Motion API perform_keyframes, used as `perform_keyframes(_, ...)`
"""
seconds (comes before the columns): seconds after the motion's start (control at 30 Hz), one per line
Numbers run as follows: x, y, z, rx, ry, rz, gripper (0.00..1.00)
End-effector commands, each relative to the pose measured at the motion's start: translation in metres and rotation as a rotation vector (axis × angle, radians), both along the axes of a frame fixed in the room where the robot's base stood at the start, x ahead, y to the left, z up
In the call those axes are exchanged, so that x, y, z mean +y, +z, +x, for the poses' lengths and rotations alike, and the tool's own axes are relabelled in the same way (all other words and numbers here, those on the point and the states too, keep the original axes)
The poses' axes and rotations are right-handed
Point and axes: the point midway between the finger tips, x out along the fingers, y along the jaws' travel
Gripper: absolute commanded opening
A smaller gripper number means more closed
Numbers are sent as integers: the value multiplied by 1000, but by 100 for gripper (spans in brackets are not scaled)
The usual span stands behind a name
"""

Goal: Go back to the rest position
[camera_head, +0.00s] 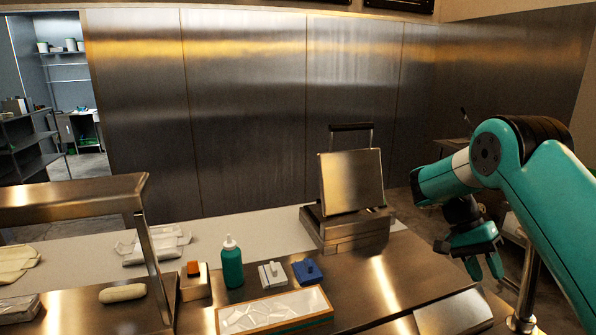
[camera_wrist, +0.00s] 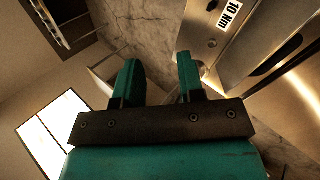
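My gripper (camera_head: 485,268) hangs at the right side of the head view, to the right of the open griddle press and above the counter's right edge. Its two green fingers stand apart with nothing between them, as the wrist view (camera_wrist: 159,80) also shows. The griddle press (camera_head: 346,225) stands on the counter with its square lid (camera_head: 352,182) raised and its black handle up. Its flat lower part looks bare from here. In the wrist view a steel side with a "10 Nm" label (camera_wrist: 229,15) lies at the upper right, apart from the fingers.
The steel counter (camera_head: 385,280) holds a green bottle (camera_head: 232,265), a white tray (camera_head: 275,310), a blue block (camera_head: 307,271), a grey block (camera_head: 272,275) and an orange-topped box (camera_head: 195,280). A steel box (camera_head: 453,313) is at the front right. A shelf (camera_head: 70,200) rises at the left.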

Motion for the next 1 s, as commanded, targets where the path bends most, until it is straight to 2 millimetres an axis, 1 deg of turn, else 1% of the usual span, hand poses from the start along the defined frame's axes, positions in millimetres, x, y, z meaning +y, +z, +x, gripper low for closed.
perform_keyframes(0.17, 20, 12, 1, -47, 201, 85, 36)
perform_keyframes(0.27, 39, 20, -4, -84, 354, 155, 36)
perform_keyframes(0.37, 69, 26, -17, -142, 553, 254, 36)
perform_keyframes(0.43, 96, 29, -33, -191, 704, 336, 36)
perform_keyframes(0.47, 109, 29, -41, -211, 768, 374, 36)
perform_keyframes(0.5, 125, 30, -55, -242, 851, 426, 36)
perform_keyframes(0.57, 152, 29, -78, -288, 972, 508, 36)
perform_keyframes(0.6, 169, 28, -96, -318, 1049, 564, 36)
perform_keyframes(0.67, 195, 25, -125, -365, 1157, 651, 36)
perform_keyframes(0.7, 210, 24, -146, -392, 1220, 706, 36)
perform_keyframes(0.77, 231, 21, -175, -430, 1304, 786, 36)
perform_keyframes(0.8, 242, 20, -193, -453, 1351, 835, 36)
perform_keyframes(0.9, 262, 17, -229, -493, 1434, 930, 36)
perform_keyframes(1.0, 273, 17, -249, -515, 1476, 985, 36)
